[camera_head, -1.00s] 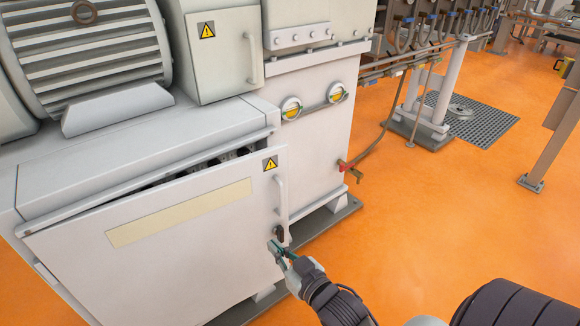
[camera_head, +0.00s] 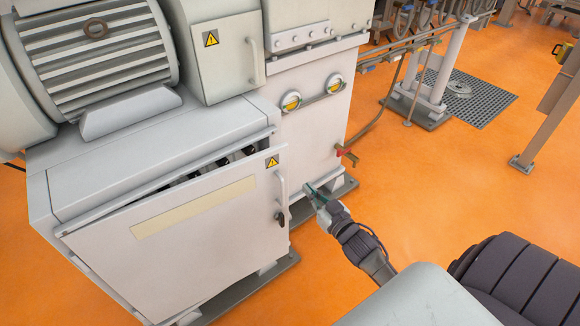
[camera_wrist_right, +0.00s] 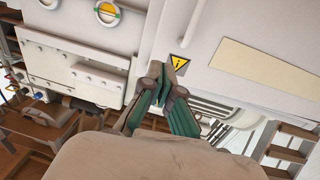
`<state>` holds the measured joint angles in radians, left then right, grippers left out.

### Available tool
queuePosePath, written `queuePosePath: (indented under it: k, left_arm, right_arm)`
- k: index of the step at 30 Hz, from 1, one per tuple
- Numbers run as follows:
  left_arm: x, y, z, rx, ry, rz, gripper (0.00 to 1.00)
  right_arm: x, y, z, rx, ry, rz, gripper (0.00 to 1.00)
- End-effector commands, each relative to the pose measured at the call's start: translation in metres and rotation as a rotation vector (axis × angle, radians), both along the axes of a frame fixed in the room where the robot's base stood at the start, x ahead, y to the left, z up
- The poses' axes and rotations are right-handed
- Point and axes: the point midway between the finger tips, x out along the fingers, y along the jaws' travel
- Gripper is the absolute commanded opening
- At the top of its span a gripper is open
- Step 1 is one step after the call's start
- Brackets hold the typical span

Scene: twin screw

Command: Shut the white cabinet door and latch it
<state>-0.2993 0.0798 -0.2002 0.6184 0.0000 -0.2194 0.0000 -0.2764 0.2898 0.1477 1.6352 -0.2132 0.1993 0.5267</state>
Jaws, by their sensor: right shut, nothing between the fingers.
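The white cabinet door (camera_head: 190,245) has a pale strip, a warning label and a vertical handle (camera_head: 282,195). It stands ajar, with a dark gap along its top edge. A dark latch knob (camera_head: 280,217) sits below the handle. My right gripper (camera_head: 314,192) is shut and empty, to the right of the door's handle edge and apart from the knob. In the right wrist view its green fingers (camera_wrist_right: 158,78) are together, near the warning label (camera_wrist_right: 180,64) on the door. My left gripper is not in view.
The machine body (camera_head: 310,125) with two round yellow gauges stands right of the door. A red valve (camera_head: 346,155) juts from it near my right gripper. A grey motor (camera_head: 95,55) sits above the cabinet.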

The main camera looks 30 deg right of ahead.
Motion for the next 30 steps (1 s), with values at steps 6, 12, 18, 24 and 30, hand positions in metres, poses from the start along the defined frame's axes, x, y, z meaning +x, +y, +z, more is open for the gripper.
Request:
queuePosePath:
  k: [6, 12, 18, 24, 30]
  left_arm:
    - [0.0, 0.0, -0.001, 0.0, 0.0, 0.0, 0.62]
    - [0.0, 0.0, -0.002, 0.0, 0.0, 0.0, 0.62]
    - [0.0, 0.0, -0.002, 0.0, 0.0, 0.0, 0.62]
    - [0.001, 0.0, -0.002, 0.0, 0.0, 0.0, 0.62]
    - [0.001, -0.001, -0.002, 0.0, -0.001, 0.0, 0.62]
  right_arm:
    - [0.05, -0.001, 0.001, -0.001, -0.002, 0.0, 0.0]
    - [0.085, -0.002, 0.001, 0.0, 0.0, 0.0, 0.0]
    - [0.102, -0.002, 0.0, 0.001, 0.001, -0.001, 0.0]
    - [0.105, -0.002, 0.0, 0.001, 0.002, 0.0, 0.0]
    - [0.105, -0.002, 0.0, 0.0, 0.001, 0.0, 0.0]
